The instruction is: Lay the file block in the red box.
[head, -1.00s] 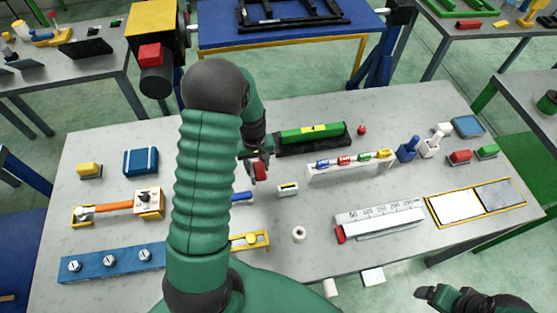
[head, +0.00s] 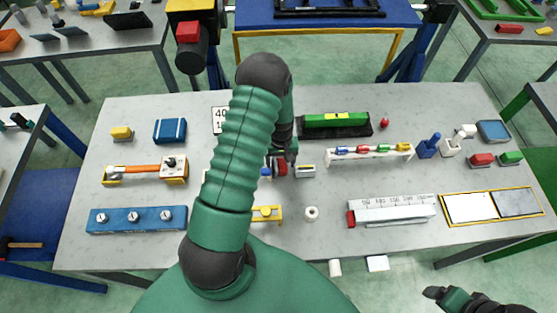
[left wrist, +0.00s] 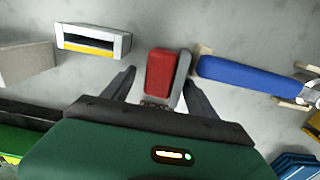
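A small red-and-grey block, which I take as the file block (left wrist: 160,72), sits between the fingers of my left gripper (left wrist: 160,88). The grey side is against the right finger in the left wrist view. In the head view the block (head: 281,168) shows as a red patch at my left gripper (head: 287,160), over the middle of the table; its height above the table is hard to tell. My right gripper (head: 440,293) is dark and empty-looking, low right, off the table.
A white slotted block (head: 305,171) stands just right of my left gripper. A blue handle (left wrist: 248,76) on a rest lies on the other side. A white rack (head: 372,151) with coloured pieces, a blue holder (head: 428,147) and a ruled block (head: 392,209) stand rightward.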

